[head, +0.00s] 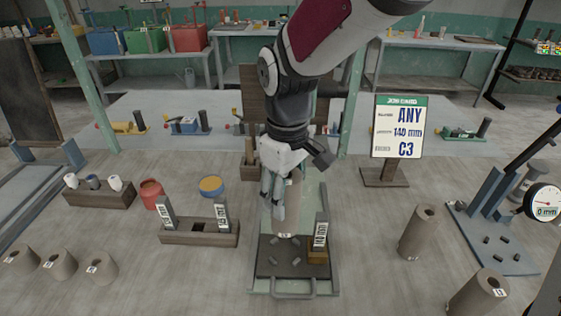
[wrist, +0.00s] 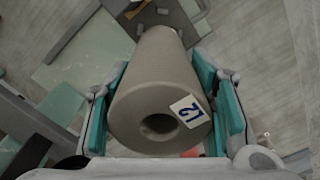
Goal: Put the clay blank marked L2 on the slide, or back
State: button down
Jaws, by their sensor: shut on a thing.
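My gripper (head: 280,200) is shut on a grey-brown clay cylinder (head: 290,215), above or on the slide (head: 307,213); contact beneath is unclear. In the wrist view, the clay blank (wrist: 148,70) lies between the teal finger pads of my gripper (wrist: 165,112). Its near end has a round hole and a white label with blue marks that read as L2. The slide is a pale green track with a dark plate (head: 267,262) at its near end, bearing several small grey pieces. My fingers hide part of the blank.
A post with a label (head: 320,230) stands on a wooden block at the plate's right. A wooden holder (head: 185,236) with two labelled posts is left. Short clay blanks (head: 58,264) stand front left, taller ones (head: 417,232) right. A sign (head: 398,127) reads ANY, 140 mm, C3.

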aim_at(285, 227)
notch_tip(285, 227, down, 10)
jog(key=shift+r, duration=0.1)
dwell(0.4)
jog(key=c, duration=0.7)
grip_release()
jog(key=shift+f, duration=0.2)
jog(key=shift+c, duration=0.2)
jog(key=shift+r, duration=0.1)
